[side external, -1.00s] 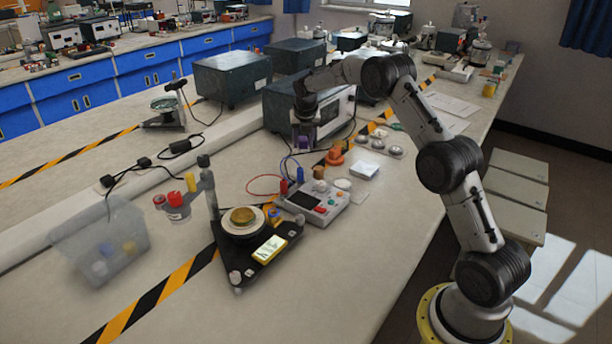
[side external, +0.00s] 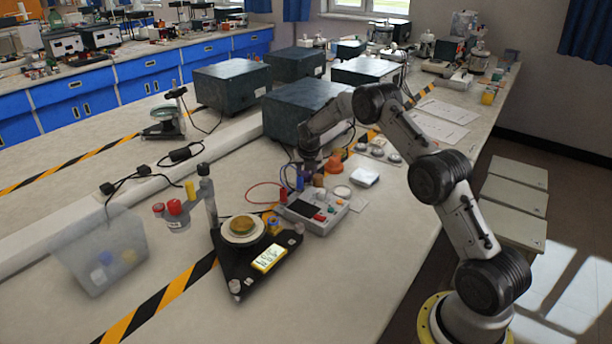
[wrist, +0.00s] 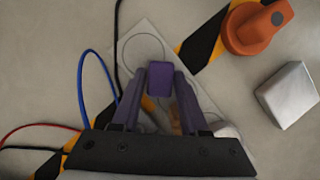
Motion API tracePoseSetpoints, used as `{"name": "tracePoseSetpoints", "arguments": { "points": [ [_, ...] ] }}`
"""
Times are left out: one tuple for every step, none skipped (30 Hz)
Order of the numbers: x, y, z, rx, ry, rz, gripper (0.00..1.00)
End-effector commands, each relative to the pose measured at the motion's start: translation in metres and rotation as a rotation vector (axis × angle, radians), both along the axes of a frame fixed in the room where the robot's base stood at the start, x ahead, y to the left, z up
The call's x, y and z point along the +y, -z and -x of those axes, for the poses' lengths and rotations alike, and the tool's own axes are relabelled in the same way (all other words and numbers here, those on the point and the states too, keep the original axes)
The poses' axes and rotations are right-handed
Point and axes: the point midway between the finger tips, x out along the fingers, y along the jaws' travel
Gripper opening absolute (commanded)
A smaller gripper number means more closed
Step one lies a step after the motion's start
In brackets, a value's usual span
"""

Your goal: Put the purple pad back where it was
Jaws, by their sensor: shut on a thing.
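The purple pad (wrist: 159,79) is a small block held between the two fingers of my gripper (wrist: 160,85) in the wrist view. My gripper is shut on it. In the side external view my gripper (side external: 309,172) points down just behind the grey control box, low over the bench, and mostly hides the pad. Below the pad in the wrist view lies a pale card (wrist: 150,35) with circle outlines. I cannot tell whether the pad touches the card.
An orange knob-shaped piece (wrist: 258,28) and a white block (wrist: 288,95) lie to the right. A blue cable (wrist: 83,75) and a red cable loop at left. The control box (side external: 313,210) and a black triangular balance stand (side external: 240,262) are nearby.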

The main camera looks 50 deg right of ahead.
Motion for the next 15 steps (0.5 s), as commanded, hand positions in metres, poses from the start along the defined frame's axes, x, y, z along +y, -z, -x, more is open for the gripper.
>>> {"name": "tracePoseSetpoints", "arguments": {
  "points": [
    [-0.0002,-0.0010,-0.0004,-0.002,0.000,0.001,0.00],
    [-0.0001,-0.0011,-0.0004,-0.002,0.000,0.001,0.00],
    [-0.0001,-0.0011,-0.0004,-0.001,0.000,0.001,0.00],
    [-0.0002,-0.0011,-0.0003,-0.001,0.000,0.001,0.00],
    [-0.0002,-0.0010,-0.0003,-0.001,0.000,0.001,0.00],
    [-0.0001,-0.0003,-0.0003,-0.001,0.000,0.001,0.00],
    [-0.0001,0.0006,-0.0002,-0.001,0.000,0.001,0.00],
    [-0.0001,0.0014,-0.0003,-0.001,0.000,0.001,0.00],
    [-0.0001,0.0021,-0.0002,-0.001,0.000,0.001,0.46],
    [-0.0001,0.0016,-0.0002,-0.001,0.000,0.001,0.51],
    [-0.0001,0.0016,-0.0002,-0.001,0.000,0.001,0.56],
    [-0.0001,0.0016,-0.0002,-0.001,0.000,0.001,0.64],
    [-0.0001,0.0016,-0.0002,-0.001,0.000,0.001,0.69],
    [-0.0001,0.0015,-0.0002,-0.001,0.000,0.001,0.74],
    [-0.0001,0.0016,-0.0002,-0.001,0.000,0.001,0.74]
  ]
}}
